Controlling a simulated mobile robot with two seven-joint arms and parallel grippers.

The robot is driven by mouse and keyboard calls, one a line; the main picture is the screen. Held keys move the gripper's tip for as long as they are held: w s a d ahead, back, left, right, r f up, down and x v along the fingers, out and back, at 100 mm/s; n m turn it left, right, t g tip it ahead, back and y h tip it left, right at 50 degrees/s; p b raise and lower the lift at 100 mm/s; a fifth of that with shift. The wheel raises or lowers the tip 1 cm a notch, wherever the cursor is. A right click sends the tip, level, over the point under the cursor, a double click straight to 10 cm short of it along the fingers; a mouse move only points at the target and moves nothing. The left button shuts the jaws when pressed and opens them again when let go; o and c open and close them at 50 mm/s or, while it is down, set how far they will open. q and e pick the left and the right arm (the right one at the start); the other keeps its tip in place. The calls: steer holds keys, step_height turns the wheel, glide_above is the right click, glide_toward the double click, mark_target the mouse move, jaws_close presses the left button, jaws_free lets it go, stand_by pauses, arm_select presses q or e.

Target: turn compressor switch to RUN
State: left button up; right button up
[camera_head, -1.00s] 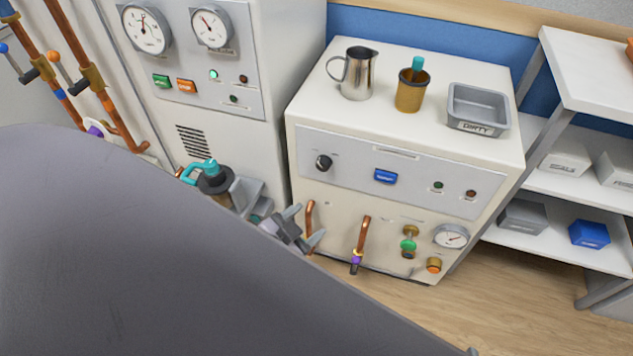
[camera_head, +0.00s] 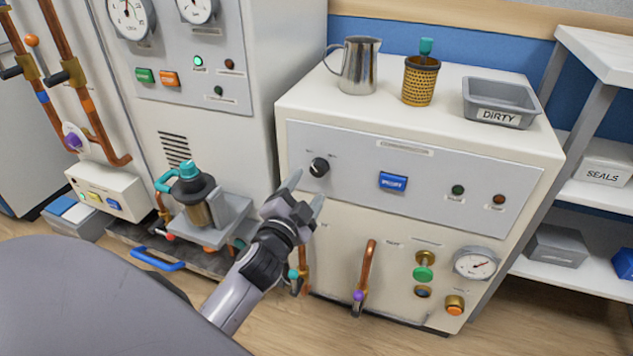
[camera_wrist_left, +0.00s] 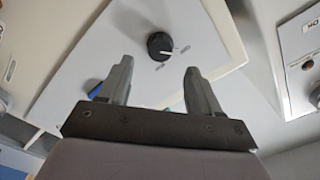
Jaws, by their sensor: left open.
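The compressor switch, a black rotary knob (camera_head: 319,167), is on the front panel (camera_head: 350,185) of the white cabinet. Its labels are too small to read. It also shows as a black knob with a white pointer mark in the left wrist view (camera_wrist_left: 160,46), above and between my fingertips. My left gripper (camera_head: 306,196) is open and empty, below and left of the knob and apart from it. Its two fingers also show in the left wrist view (camera_wrist_left: 156,76). My right gripper is not in view.
A blue button (camera_head: 393,182) sits right of the knob. A steel jug (camera_head: 360,66), a perforated brown cup (camera_head: 420,82) and a grey DIRTY tray (camera_head: 500,115) stand on the cabinet. Copper pipes (camera_head: 367,270) stick out below. A teal-lidded vessel (camera_head: 194,190) stands to the left.

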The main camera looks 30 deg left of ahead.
mark_target(318, 171)
arm_select(q)
steer(key=shift+b+x, duration=0.75)
steer(key=shift+x, duration=2.65)
steer(key=shift+d, duration=0.1)
steer(key=c, duration=1)
